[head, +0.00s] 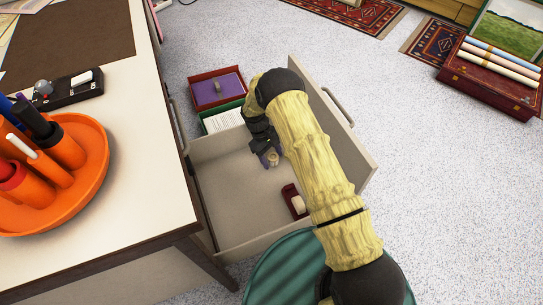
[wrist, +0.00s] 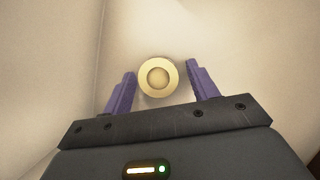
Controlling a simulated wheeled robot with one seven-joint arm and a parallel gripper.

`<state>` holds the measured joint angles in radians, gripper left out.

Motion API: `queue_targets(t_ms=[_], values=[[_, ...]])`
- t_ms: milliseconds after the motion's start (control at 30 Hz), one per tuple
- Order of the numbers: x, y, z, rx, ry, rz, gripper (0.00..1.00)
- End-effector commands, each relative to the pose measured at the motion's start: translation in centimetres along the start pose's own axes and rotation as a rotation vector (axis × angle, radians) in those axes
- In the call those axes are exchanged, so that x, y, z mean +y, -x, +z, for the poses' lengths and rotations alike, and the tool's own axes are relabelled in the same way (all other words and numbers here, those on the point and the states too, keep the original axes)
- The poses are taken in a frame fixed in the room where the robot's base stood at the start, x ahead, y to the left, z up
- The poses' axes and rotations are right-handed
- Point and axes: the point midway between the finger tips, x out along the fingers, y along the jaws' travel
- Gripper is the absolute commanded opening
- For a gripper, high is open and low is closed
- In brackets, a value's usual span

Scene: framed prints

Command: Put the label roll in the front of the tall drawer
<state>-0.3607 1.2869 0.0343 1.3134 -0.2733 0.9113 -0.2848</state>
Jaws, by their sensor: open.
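The label roll (wrist: 145,84) is a cream ring with a tan centre. In the wrist view it sits between the two purple fingertips of my gripper (wrist: 160,70), with a narrow gap on each side. My gripper is open. In the head view my gripper (head: 265,158) reaches down into the open drawer (head: 232,198), near its far end, and the roll (head: 273,157) shows only partly beside the fingers. The drawer has pale walls and a handle on its right-hand front panel. Whether the roll rests on the drawer floor is hard to tell.
A dark red item with a white part (head: 294,201) lies in the drawer towards the near side. The white desk (head: 120,170) stands left, with an orange tray (head: 88,190) of pots. Red (head: 205,98) and green (head: 221,120) boxes sit beyond the drawer.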

Motion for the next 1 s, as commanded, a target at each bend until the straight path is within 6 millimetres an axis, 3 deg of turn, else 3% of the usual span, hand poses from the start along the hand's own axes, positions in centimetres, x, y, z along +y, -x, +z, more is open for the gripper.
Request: queue_targets(t_ms=[233,700,1000], values=[[0.0,2.1,0.1,0.003,0.0,0.001,0.59],[0.0,10.9,0.1,0.002,0.001,0.001,0.59],[0.0,12.2,0.1,0.0,0.0,0.0,0.59]])
